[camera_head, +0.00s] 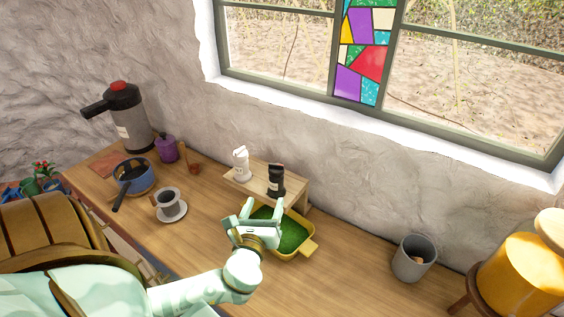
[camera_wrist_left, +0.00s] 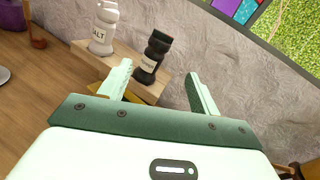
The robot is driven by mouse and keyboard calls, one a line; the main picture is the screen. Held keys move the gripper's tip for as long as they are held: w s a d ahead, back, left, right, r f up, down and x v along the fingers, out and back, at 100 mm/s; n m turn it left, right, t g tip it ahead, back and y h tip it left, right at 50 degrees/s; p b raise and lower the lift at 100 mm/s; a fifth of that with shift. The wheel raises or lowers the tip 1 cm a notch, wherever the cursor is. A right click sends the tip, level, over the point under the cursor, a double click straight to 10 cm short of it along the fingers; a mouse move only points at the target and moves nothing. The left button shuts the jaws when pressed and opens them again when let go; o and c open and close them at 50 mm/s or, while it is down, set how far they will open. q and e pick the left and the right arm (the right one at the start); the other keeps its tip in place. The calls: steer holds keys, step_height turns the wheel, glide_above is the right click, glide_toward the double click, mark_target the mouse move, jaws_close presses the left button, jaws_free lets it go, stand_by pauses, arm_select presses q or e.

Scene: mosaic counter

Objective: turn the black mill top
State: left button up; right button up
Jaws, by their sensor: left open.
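The black mill (camera_head: 276,181) stands upright on a small wooden riser (camera_head: 246,187) against the wall, with a pale label on its body. In the left wrist view the black mill (camera_wrist_left: 151,59) shows beyond my left gripper (camera_wrist_left: 160,85), between the two fingers in the picture. My left gripper (camera_head: 255,212) is open and empty, in front of the riser and apart from the mill. A white mill (camera_head: 240,163) marked SALT stands to the left of the black one; it also shows in the left wrist view (camera_wrist_left: 103,28). My right gripper is not in view.
A yellow tray (camera_head: 309,246) with a green filling lies in front of the riser, partly behind my gripper. A grey pot (camera_head: 413,258) and a yellow dispenser (camera_head: 525,284) stand to the right. A cup (camera_head: 169,203), blue pan (camera_head: 133,175) and large flask (camera_head: 127,117) stand left.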

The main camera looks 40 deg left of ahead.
mark_target(278, 165)
arm_select(q)
steer(key=w+a, duration=0.2)
steer(key=w, duration=0.2)
steer(key=w+a+m, duration=0.1)
steer(key=w+a, duration=0.2)
steer(key=w, duration=0.2)
steer(key=w+a+m, duration=0.1)
steer(key=w+a, duration=0.1)
steer(key=w, duration=0.3)
steer(key=shift+w+a+r, duration=0.1)
steer(key=shift+w+a, duration=0.1)
steer(key=shift+a, duration=0.1)
steer(key=shift+m, duration=0.3)
steer(key=c, duration=1)
